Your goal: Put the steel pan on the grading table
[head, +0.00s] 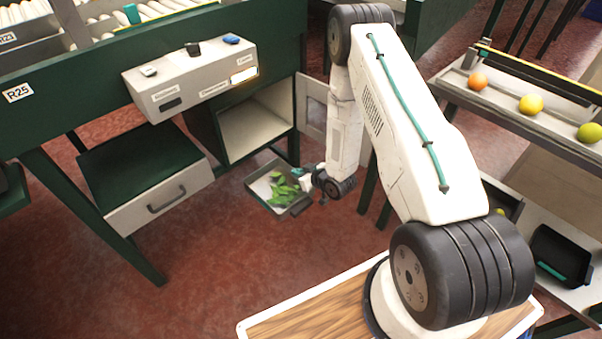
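A shallow steel pan (258,188) with green leaves (284,190) in it is near the middle of the head view, in front of an open cabinet. My gripper (301,184) is at the pan's right rim, small and partly hidden by my wrist. I cannot tell whether its fingers are closed on the rim, or whether the pan rests on the floor or hangs above it. Which table is the grading table is not marked; a table with fruit (510,117) stands at the right, and a green bench (60,95) labelled R25 stands at the left.
The bench carries a grey control box (190,82) with buttons. Below it are a pulled-out drawer (160,198) and the open cabinet (255,130), its door (312,104) swung out right. An orange, a yellow and a green fruit sit in the right table's trough. Red floor (200,280) is clear at lower left.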

